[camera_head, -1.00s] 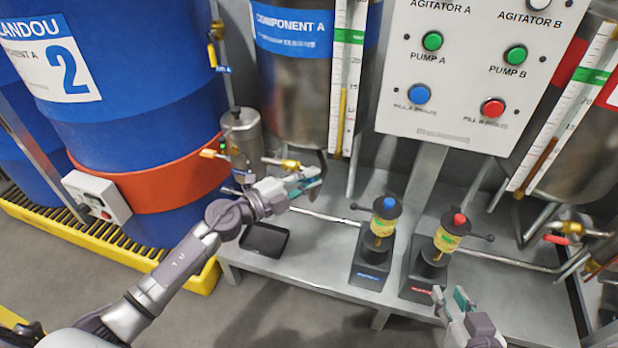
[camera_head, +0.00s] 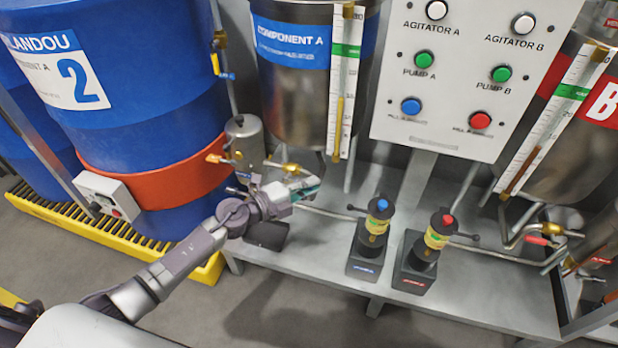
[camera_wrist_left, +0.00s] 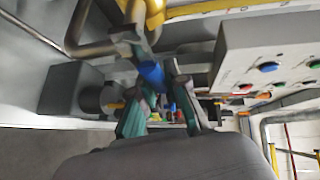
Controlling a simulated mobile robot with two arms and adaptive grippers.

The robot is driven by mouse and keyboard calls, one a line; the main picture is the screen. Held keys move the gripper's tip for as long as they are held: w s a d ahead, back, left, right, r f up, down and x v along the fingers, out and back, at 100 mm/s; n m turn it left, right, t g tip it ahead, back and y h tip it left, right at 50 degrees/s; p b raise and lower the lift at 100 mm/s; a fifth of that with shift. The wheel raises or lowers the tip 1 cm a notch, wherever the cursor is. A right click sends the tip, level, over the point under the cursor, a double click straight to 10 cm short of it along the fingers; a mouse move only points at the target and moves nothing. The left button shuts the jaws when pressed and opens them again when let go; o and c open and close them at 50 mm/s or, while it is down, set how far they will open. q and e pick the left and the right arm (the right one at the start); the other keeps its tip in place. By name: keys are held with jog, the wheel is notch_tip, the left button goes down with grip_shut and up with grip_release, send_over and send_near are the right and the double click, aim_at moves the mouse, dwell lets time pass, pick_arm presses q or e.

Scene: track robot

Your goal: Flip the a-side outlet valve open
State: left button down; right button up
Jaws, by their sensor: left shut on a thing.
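The a-side outlet valve (camera_head: 292,168) is a brass fitting under the Component A tank (camera_head: 295,95). My left gripper (camera_head: 306,188) is at this valve, just below and right of its brass body. In the left wrist view, the brass body (camera_wrist_left: 155,12) is at the top. The valve's blue handle (camera_wrist_left: 152,73) sits between the fingers of my left gripper (camera_wrist_left: 160,105), which is shut on it. In the head view the gripper hides the handle, so its exact angle is unclear. My right gripper is out of view.
Two dosing pumps, blue-topped (camera_head: 378,225) and red-topped (camera_head: 435,240), stand on the metal bench (camera_head: 480,290). A control panel (camera_head: 465,75) is above them. A blue drum (camera_head: 150,110) is at left. A pipe runs from the valve area toward the blue-topped pump.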

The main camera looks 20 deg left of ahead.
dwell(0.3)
pick_arm(q)
jog(key=c, duration=1.2)
grip_release()
jog(key=shift+f, duration=0.1)
jog(key=shift+o, duration=0.2)
jog(key=shift+a, duration=0.1)
jog(key=v, duration=1.2)
